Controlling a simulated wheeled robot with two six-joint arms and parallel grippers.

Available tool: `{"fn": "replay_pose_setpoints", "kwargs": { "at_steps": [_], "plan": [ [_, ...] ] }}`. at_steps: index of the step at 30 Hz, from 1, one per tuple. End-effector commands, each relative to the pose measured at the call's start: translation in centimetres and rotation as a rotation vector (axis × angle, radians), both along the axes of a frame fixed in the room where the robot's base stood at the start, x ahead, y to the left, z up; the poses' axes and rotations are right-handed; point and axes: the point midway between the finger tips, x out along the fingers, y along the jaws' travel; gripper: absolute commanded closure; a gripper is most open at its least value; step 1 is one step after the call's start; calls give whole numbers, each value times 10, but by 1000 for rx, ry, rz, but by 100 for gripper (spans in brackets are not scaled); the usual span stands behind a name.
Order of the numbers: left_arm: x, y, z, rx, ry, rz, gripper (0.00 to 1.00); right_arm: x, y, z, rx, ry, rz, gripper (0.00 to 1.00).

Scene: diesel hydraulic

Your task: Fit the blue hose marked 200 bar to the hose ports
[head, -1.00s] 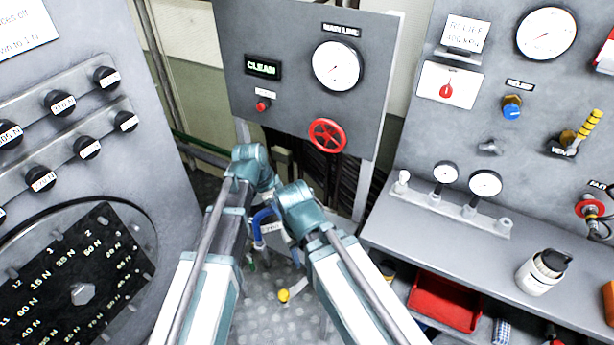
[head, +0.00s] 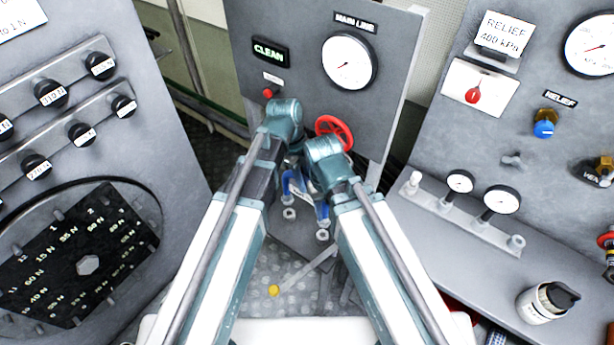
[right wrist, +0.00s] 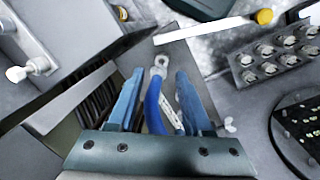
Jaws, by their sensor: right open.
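The blue hose (head: 290,182) shows between my two wrists in the head view, below the main line panel. Two metal ring-like ends hang at its lower side. In the right wrist view, the hose (right wrist: 154,104) runs between the fingers of my right gripper (right wrist: 158,85), with a metal eye end beyond the tips and a pale tag beside it. The fingers stand apart, with gaps beside the hose. In the head view, my right gripper (head: 312,200) is partly hidden by its wrist. My left gripper's fingers are hidden behind its wrist. I cannot make out the hose ports or the 200 bar marking.
The main line panel (head: 310,90) with gauge and red handwheel (head: 334,131) stands just beyond my wrists. A bench with a gauge manifold (head: 455,213) and a bottle (head: 547,301) is at right. A knob panel (head: 85,110) is at left. A yellow-ended item (head: 273,291) lies low between my arms.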

Motion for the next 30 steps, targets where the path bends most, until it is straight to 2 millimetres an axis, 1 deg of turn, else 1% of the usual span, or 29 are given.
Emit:
{"fn": "replay_pose_setpoints", "kwargs": {
  "at_steps": [8,14,24,30],
  "plan": [
    [0,0,-5,-1,-1,1,100,0,0,-5,0,0,1,50],
    [0,0,-18,-1,-1,1,100,0,0,-18,0,0,2,50],
    [0,0,-47,-1,-1,2,100,0,0,-47,-1,0,3,50],
    [0,0,-53,-1,-1,2,100,0,0,-53,-1,0,2,50]
  ]
}}
